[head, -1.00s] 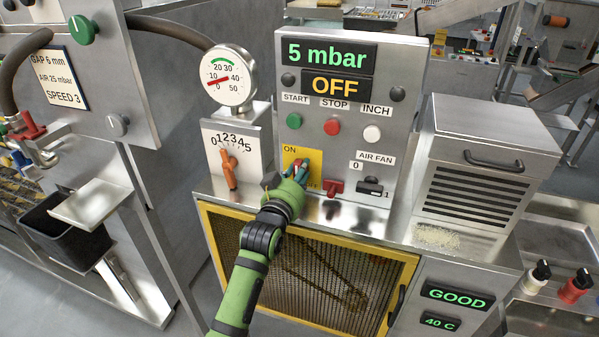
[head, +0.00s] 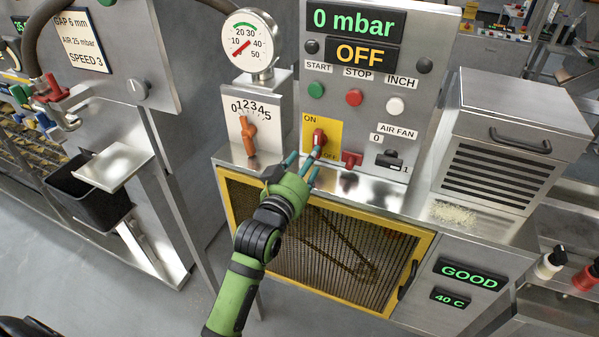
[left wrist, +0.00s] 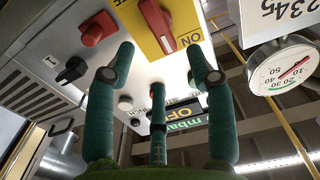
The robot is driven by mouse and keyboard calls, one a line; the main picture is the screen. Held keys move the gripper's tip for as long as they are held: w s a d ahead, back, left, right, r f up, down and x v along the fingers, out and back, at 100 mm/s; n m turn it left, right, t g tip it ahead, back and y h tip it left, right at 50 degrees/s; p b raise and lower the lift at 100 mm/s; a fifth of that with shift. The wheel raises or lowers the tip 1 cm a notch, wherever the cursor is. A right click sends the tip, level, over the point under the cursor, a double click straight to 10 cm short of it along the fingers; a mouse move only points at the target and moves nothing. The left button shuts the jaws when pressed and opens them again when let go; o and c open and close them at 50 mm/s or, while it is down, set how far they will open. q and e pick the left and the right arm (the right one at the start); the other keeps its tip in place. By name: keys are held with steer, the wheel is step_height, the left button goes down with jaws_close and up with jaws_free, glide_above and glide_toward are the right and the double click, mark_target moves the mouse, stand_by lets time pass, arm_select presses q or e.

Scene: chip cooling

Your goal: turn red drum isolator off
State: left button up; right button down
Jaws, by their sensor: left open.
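The red drum isolator (head: 319,139) is a red handle on a yellow plate (head: 307,125) marked ON at the upper left and OFF at the lower right. Its handle stands roughly upright, and I cannot tell surely which label it is set to. The isolator also shows at the top of the left wrist view (left wrist: 158,24). My left gripper (head: 305,163) is open and empty, its teal fingers spread just below and in front of the plate. In the wrist view the fingers (left wrist: 160,75) are apart from the handle. My right gripper is not in view.
A small red lever (head: 352,160) and the black air fan switch (head: 389,161) sit right of the isolator. An orange dial lever (head: 249,135) is to the left. The display (head: 354,22) reads 0 mbar, the one below OFF. A steel ledge (head: 375,190) runs under the panel.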

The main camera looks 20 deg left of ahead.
arm_select(q)
steer(key=s, duration=0.4)
steer(key=shift+a, duration=0.1)
steer(key=f, duration=0.3)
steer(key=f+g+b, duration=0.1)
steer(key=f, duration=0.3)
steer(key=d+f+g+b, duration=0.1)
steer(key=f, duration=0.3)
steer(key=shift+w+f, duration=0.2)
steer(key=s+d+f+m+g+b, duration=0.15)
steer(key=s+f+g, duration=0.35)
steer(key=f, duration=1.3)
steer(key=s+a+f+g+b, duration=0.2)
steer(key=s+f, duration=0.5)
steer(key=f, duration=1.1)
steer(key=s+a+f+g+b, duration=0.1)
steer(key=s+f+g+b, duration=0.1)
steer(key=s+f, duration=0.5)
steer(key=s+a+f+g+b, duration=0.1)
steer(key=s+f+g+b, duration=0.1)
steer(key=s+f, duration=0.6)
steer(key=s+a+f+g+b, duration=0.1)
steer(key=s+f+g, duration=0.3)
steer(key=s, duration=1.5)
step_height(320, 180, down, 4)
steer(key=shift+a+f+m+y+b, duration=0.1)
steer(key=shift+a+m+y+b, duration=0.25)
steer(key=shift+b, duration=0.35)
